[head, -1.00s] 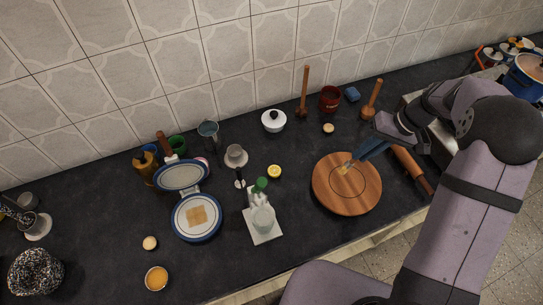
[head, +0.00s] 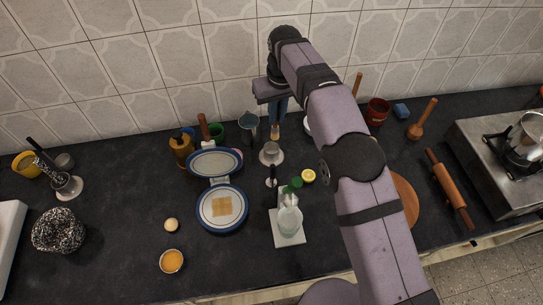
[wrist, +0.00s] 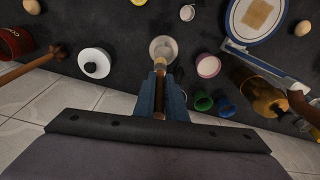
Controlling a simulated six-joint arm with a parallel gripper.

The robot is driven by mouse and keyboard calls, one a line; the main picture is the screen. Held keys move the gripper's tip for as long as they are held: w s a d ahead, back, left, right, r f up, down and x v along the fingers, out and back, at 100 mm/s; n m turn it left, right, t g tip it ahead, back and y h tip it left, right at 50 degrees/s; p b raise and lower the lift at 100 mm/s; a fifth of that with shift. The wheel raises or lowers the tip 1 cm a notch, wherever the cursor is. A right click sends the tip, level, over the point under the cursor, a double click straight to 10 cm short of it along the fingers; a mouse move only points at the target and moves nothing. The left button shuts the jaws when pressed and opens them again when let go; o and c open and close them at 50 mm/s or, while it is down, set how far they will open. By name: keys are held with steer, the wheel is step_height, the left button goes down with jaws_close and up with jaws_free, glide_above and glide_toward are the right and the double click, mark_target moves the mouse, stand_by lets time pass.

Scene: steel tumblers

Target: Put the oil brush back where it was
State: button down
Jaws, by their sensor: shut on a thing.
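My gripper (head: 278,107), with blue fingers, is shut on the oil brush (head: 275,131), whose bristle end points down. The brush's wooden handle (wrist: 159,92) shows between the fingers in the wrist view. The steel tumbler (head: 271,149) stands on a round pale base (head: 274,161). In the wrist view the brush's tip overlaps the tumbler's near rim (wrist: 164,43). The brush is above or just behind the tumbler; I cannot tell whether its tip is inside.
A grey jug (head: 249,122) stands left of the tumbler, and a half lemon (head: 308,176) lies to its right. My arm partly hides the round wooden board (head: 407,198).

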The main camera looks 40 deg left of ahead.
mark_target(273, 133)
steer(key=shift+s+a+r, duration=0.1)
steer(key=shift+s+a, duration=0.25)
steer(key=shift+a, duration=0.15)
steer(key=shift+f+p, duration=1.4)
steer(key=shift+f, duration=3.6)
steer(key=shift+f, duration=0.15)
steer(key=c, duration=1.8)
jaws_free()
step_height(273, 133, up, 12)
steer(key=d+b, duration=0.1)
steer(key=b, duration=0.2)
steer(key=shift+s+d, duration=0.15)
steer(key=shift+s, duration=0.3)
